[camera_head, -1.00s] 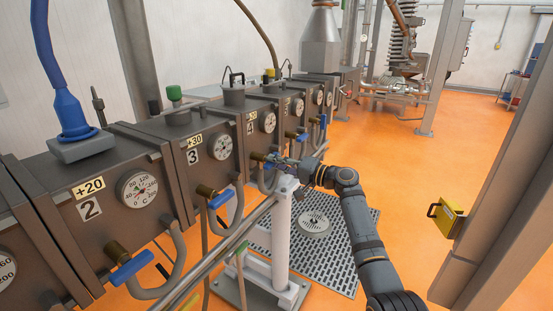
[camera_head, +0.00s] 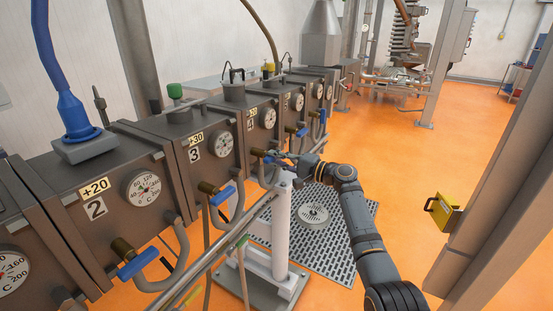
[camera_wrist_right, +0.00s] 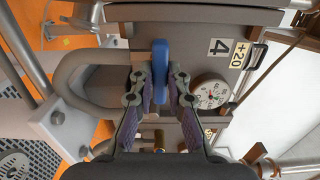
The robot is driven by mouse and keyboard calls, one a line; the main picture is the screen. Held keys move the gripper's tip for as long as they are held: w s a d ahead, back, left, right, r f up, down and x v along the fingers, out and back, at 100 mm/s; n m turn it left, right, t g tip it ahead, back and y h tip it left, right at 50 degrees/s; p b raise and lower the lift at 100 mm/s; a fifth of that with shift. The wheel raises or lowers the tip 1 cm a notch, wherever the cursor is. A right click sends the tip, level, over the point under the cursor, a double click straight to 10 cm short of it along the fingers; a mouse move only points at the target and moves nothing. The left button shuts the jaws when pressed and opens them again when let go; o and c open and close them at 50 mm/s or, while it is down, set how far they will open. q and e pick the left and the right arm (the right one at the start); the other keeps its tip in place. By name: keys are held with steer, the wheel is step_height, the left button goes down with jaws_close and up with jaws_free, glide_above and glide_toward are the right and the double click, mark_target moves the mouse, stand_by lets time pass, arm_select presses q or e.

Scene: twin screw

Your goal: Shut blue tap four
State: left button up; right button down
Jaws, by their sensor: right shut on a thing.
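Blue tap four is a blue lever handle (camera_wrist_right: 160,68) below the unit marked 4 (camera_wrist_right: 219,47). In the right wrist view the handle stands upright in the picture, between my right gripper's fingertips (camera_wrist_right: 160,88), which are closed against its two sides. In the head view my right gripper (camera_head: 283,160) reaches in from the right at tap four, and the fingers largely cover the handle. How far the lever is turned is hard to tell. My left gripper is not in view.
Similar blue taps hang below unit 3 (camera_head: 222,196) and unit 2 (camera_head: 138,263). Curved grey pipes run beside the taps. A white post (camera_head: 281,235) stands close under my right gripper. A pillar with a yellow box (camera_head: 442,213) is at the right; orange floor lies open behind.

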steer(key=c, duration=1.3)
jaws_free()
steer(key=shift+d, duration=0.15)
steer(key=v, duration=1.2)
